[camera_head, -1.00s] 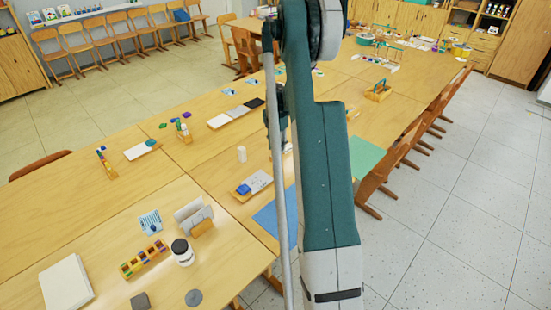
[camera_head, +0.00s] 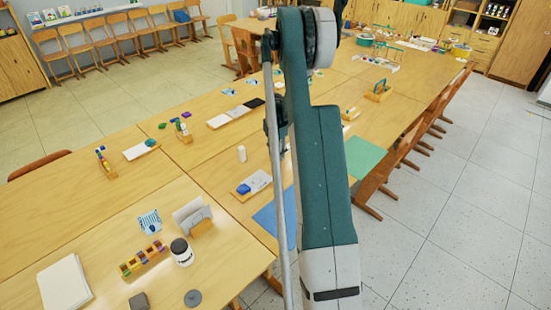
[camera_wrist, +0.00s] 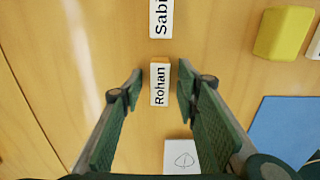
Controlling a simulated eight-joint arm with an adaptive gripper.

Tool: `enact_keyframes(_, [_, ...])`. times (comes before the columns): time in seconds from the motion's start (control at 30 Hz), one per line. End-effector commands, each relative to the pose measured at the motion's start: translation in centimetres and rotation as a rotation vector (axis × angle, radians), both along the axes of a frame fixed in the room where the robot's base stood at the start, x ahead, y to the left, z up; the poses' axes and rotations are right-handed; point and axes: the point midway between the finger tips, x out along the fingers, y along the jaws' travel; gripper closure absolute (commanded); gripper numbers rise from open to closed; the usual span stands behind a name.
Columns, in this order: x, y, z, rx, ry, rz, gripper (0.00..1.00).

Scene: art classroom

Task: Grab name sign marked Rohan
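The name sign marked Rohan (camera_wrist: 160,86) is a small white block with black letters and a wooden edge, standing on the wooden table in the wrist view. My gripper (camera_wrist: 160,82) is open, with one green-padded finger on each side of the sign and a visible gap on both sides. Its height over the table is hard to tell. A second white sign (camera_wrist: 161,18), reading "Sabi" before the frame cuts it off, lies just beyond it. In the head view my arm hides the gripper and the Rohan sign.
In the wrist view a yellow block (camera_wrist: 283,32) is at upper right, a blue sheet (camera_wrist: 290,128) at right, and a white card with a drawing (camera_wrist: 183,157) near the gripper's base. The long tables (camera_head: 95,207) hold several art supplies; chairs line the right side.

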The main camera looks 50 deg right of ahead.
Motion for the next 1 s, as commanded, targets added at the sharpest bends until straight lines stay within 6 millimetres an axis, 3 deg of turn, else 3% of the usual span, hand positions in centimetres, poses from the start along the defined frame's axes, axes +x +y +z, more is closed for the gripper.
enact_keyframes(0.43, [0.00, 0.00, 0.06, 0.000, 0.000, 0.000, 0.68])
enact_keyframes(0.63, [0.00, 0.00, 0.06, 0.000, 0.000, 0.000, 0.94])
enact_keyframes(1.0, [0.00, 0.00, 0.18, 0.000, 0.000, 0.000, 0.94])
